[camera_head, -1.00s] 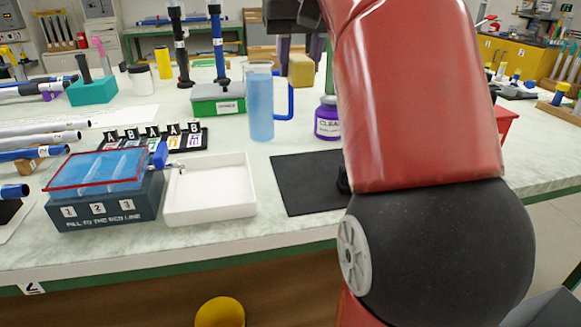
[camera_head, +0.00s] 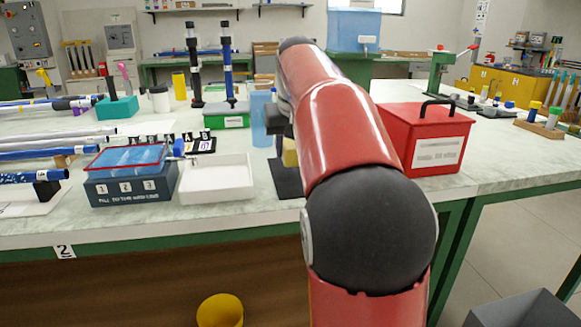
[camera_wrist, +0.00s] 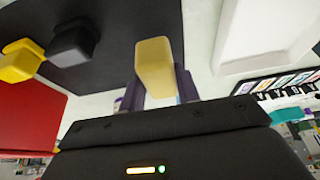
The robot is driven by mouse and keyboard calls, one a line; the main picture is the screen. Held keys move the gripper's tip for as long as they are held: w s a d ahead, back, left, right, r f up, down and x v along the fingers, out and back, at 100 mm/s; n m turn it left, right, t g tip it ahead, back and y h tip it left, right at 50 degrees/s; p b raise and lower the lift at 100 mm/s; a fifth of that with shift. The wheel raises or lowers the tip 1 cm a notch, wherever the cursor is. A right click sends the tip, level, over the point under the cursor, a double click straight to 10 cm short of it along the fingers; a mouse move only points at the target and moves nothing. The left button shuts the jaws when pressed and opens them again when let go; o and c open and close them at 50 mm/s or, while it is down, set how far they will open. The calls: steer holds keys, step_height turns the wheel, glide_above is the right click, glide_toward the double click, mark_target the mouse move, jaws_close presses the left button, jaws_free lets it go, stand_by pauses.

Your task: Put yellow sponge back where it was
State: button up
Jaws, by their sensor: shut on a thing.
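The yellow sponge (camera_wrist: 153,64) is a pale yellow block held between the fingers of my gripper (camera_wrist: 160,84) in the wrist view. In the head view a small part of the sponge (camera_head: 290,152) shows beside my red arm, which hides most of my gripper. Behind the sponge in the wrist view is the black mat (camera_wrist: 120,18) and its edge with the pale bench top. I cannot tell how high the sponge is above them. The mat (camera_head: 286,181) is partly hidden by my arm in the head view.
A white tray (camera_head: 213,196) and a blue numbered box (camera_head: 130,190) stand left of the mat. A red lidded box (camera_head: 428,140) stands to the right. A blue jug (camera_head: 260,120) is behind. A dark object (camera_wrist: 73,42) and a yellow one (camera_wrist: 20,62) show in the wrist view.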

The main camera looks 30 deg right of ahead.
mark_target(290, 161)
step_height(290, 161, down, 4)
steer(key=b, duration=0.3)
steer(key=shift+r, duration=0.2)
steer(key=o, duration=0.9)
steer(key=shift+f, duration=0.1)
steer(key=p+v, duration=0.3)
steer(key=v, duration=0.9)
steer(key=shift+s, duration=0.1)
